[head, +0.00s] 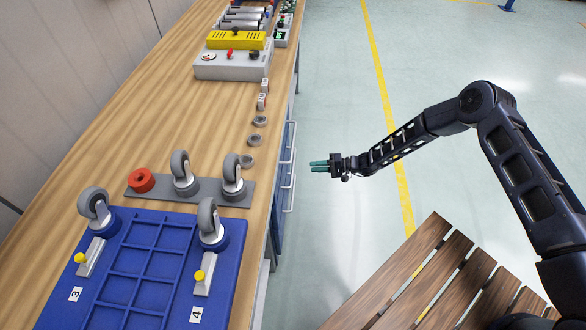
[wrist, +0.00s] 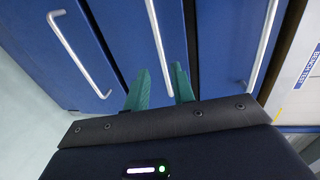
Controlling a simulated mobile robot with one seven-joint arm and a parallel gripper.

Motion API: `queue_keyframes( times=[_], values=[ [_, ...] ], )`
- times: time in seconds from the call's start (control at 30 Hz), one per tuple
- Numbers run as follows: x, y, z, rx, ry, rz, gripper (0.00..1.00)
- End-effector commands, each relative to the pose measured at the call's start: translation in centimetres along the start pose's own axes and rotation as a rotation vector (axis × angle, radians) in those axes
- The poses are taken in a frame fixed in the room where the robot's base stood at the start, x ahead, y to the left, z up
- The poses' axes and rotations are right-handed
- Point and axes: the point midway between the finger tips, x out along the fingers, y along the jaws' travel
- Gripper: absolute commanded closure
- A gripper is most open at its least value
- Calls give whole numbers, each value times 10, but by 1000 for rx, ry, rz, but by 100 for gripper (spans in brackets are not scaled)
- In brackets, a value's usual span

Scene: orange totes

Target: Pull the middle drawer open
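A blue drawer cabinet stands under the workbench, with its fronts facing my arm. In the wrist view it shows three drawer fronts side by side, each with a pale bar handle. The middle drawer (wrist: 130,32) has its handle (wrist: 155,38) in the centre of the view, and all the fronts look closed. My gripper (wrist: 160,72) has two green fingers spread apart, with the middle handle lying beyond and between their tips. In the head view my gripper (head: 318,166) points left at the drawer handles (head: 291,180), with a small gap. Nothing is held.
The wooden bench (head: 165,130) carries a blue tray (head: 150,225), casters, a red ring (head: 141,180), grey rings and a yellow-topped control box (head: 235,58). A slatted wooden surface (head: 425,265) is at the lower right. The floor between the bench and my arm is clear.

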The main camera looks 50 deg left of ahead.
Motion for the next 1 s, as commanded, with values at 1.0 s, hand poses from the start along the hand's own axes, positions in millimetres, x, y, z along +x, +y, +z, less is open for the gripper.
queue_keyframes(
  times=[1.0],
  values=[
    [105, -1, 0, -1, 0, 0, 75]
  ],
)
